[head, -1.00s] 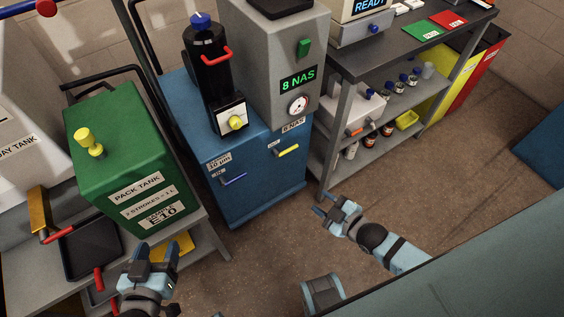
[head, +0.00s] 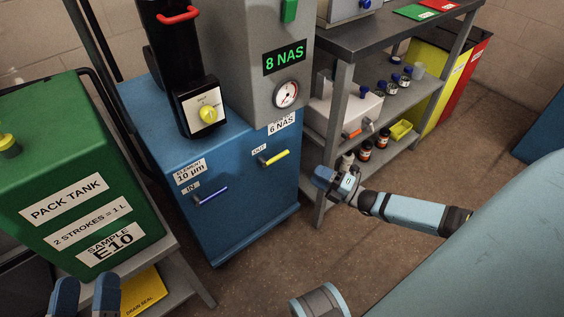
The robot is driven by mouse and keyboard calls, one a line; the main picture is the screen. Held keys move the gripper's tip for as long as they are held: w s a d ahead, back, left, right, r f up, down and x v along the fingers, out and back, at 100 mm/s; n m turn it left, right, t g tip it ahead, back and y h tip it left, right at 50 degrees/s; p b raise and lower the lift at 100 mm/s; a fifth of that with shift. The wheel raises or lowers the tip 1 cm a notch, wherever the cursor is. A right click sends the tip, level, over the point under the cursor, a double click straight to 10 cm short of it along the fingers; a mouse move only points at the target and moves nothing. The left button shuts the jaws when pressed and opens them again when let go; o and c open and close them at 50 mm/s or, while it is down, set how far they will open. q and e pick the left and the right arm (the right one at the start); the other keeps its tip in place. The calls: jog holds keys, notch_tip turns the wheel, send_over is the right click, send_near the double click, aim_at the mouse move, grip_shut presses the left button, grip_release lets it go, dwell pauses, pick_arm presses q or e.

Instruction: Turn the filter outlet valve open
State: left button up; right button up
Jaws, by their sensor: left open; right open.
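The filter outlet valve is a yellow lever (head: 275,158) by the "OUT" label on the front of the blue filter cabinet (head: 240,215). The lever slants slightly up to the right. The inlet valve, a blue lever (head: 212,196) by the "IN" label, sits to its lower left. My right gripper (head: 322,180) is open and empty, to the right of the yellow lever and apart from it, in front of the shelf bench. My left gripper (head: 88,290) is open at the lower left, in front of the green pack tank; its lower part is cut off by the picture edge.
The green pack tank (head: 120,187) stands left on a grey bench. A shelf bench (head: 355,45) with bottles stands right. Floor before the cabinet is clear.

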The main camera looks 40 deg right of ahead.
pick_arm(q)
jog(key=f+b, duration=0.1)
jog(key=f+g+b, duration=0.1)
jog(key=f, duration=0.2)
jog(key=shift+w+d+g+b, duration=0.15)
jog(key=shift+d+g+b, duration=0.15)
jog(key=shift+b, duration=0.1)
pick_arm(e)
jog(key=x, duration=1.2)
jog(key=shift+a, duration=0.1)
jog(key=shift+s, duration=0.1)
grip_shut()
